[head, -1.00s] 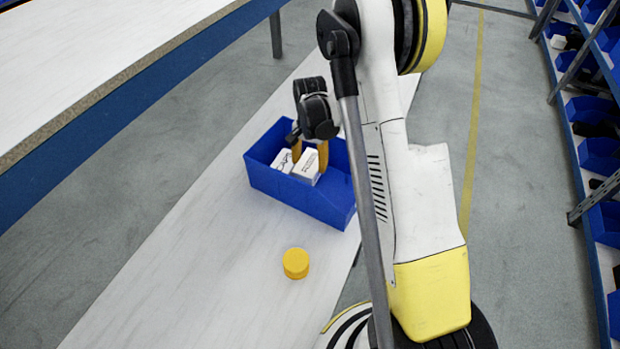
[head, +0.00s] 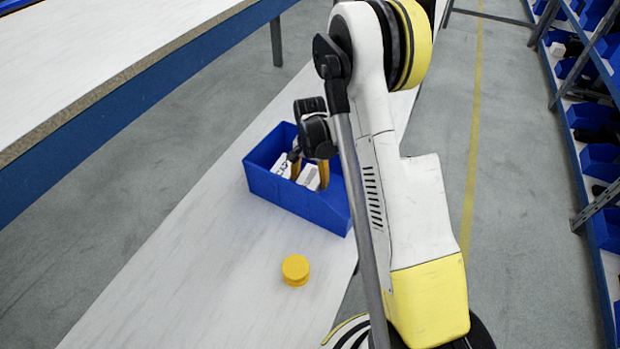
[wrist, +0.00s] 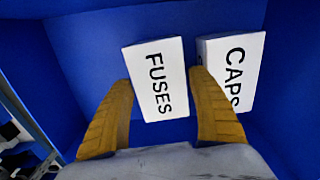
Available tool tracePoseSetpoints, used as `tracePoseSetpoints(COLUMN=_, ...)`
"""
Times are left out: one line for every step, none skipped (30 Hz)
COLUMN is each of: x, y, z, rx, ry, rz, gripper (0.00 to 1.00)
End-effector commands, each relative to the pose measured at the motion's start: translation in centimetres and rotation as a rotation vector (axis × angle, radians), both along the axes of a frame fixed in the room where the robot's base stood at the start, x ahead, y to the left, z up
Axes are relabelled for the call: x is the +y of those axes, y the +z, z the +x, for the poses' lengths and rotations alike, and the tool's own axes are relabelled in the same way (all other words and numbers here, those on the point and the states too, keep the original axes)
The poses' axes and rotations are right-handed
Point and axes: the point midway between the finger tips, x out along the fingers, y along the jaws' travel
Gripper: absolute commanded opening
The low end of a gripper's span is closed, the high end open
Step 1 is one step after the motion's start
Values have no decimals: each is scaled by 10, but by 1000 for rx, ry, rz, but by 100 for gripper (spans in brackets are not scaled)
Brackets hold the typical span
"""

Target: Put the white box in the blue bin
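The white box marked FUSES (wrist: 157,80) lies inside the blue bin between my two yellow fingers, with narrow gaps showing beside it. It also shows in the head view (head: 311,178), low in the bin. My gripper (head: 309,183) reaches down into the bin; in the wrist view its fingers (wrist: 160,78) are spread apart and look open. The blue bin (head: 310,205) stands on the pale bench. A second white box, marked CAPS (wrist: 235,65), lies in the bin beyond the right finger; in the head view it shows left of the first box (head: 282,163).
A yellow round can (head: 295,270) stands on the pale bench (head: 200,270) in front of the bin. A larger table (head: 100,50) is at the upper left. Shelves with blue bins (head: 600,160) line the right side. The bench left of the can is clear.

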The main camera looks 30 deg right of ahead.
Motion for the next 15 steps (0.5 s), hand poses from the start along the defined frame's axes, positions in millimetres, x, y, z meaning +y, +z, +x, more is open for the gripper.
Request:
tracePoseSetpoints(x=0, y=0, z=0, rx=0, ry=0, rz=0, gripper=69)
tracePoseSetpoints(x=0, y=1, z=0, rx=0, ry=0, rz=0, gripper=69)
tracePoseSetpoints(x=0, y=3, z=0, rx=0, ry=0, rz=0, gripper=69)
tracePoseSetpoints(x=0, y=5, z=0, rx=0, ry=0, rz=0, gripper=69)
tracePoseSetpoints(x=0, y=8, z=0, rx=0, ry=0, rz=0, gripper=69)
tracePoseSetpoints(x=0, y=14, z=0, rx=0, ry=0, rz=0, gripper=69)
tracePoseSetpoints(x=0, y=19, z=0, rx=0, ry=0, rz=0, gripper=69)
tracePoseSetpoints(x=0, y=25, z=0, rx=0, ry=0, rz=0, gripper=69)
tracePoseSetpoints(x=0, y=34, z=0, rx=0, ry=0, rz=0, gripper=69)
tracePoseSetpoints(x=0, y=41, z=0, rx=0, ry=0, rz=0, gripper=69)
tracePoseSetpoints(x=0, y=49, z=0, rx=0, ry=0, rz=0, gripper=69)
tracePoseSetpoints(x=0, y=59, z=0, rx=0, ry=0, rz=0, gripper=69)
tracePoseSetpoints(x=0, y=66, z=0, rx=0, ry=0, rz=0, gripper=69)
tracePoseSetpoints(x=0, y=73, z=0, rx=0, ry=0, rz=0, gripper=69)
tracePoseSetpoints(x=0, y=82, z=0, rx=0, ry=0, rz=0, gripper=69)
